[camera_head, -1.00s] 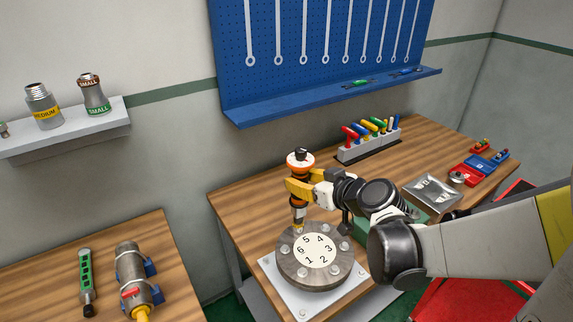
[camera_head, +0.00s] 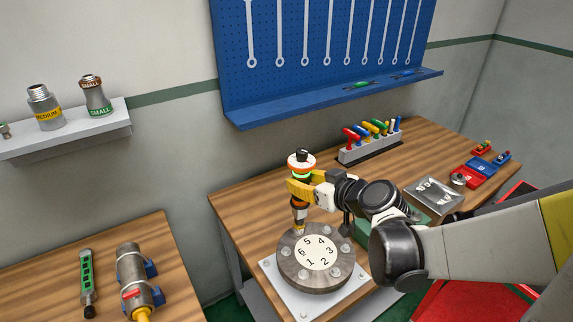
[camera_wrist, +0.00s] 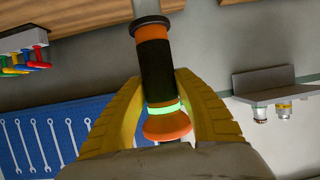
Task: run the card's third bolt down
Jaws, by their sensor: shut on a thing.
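My gripper (camera_head: 303,188) is shut on an orange and black power driver (camera_head: 302,170), which stands nearly upright with its tip down. A green ring glows on the driver; in the wrist view the driver (camera_wrist: 155,65) sits between my yellow fingers. Its tip is at the back-left rim of a round grey flange (camera_head: 290,272), beside the number 5; the bolt under it is hidden. A white disc (camera_head: 316,253) on the flange carries numbers 1 to 6. Other bolts show around the rim, such as one (camera_head: 333,272) near 2. I cannot tell how deep they sit.
The flange rests on a pale square plate (camera_head: 275,270) at the wooden bench's front edge. A rack of coloured-handled tools (camera_head: 370,150), a metal tray (camera_head: 434,193) and red and blue bins (camera_head: 480,166) stand behind and right. The bench left of the driver is clear.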

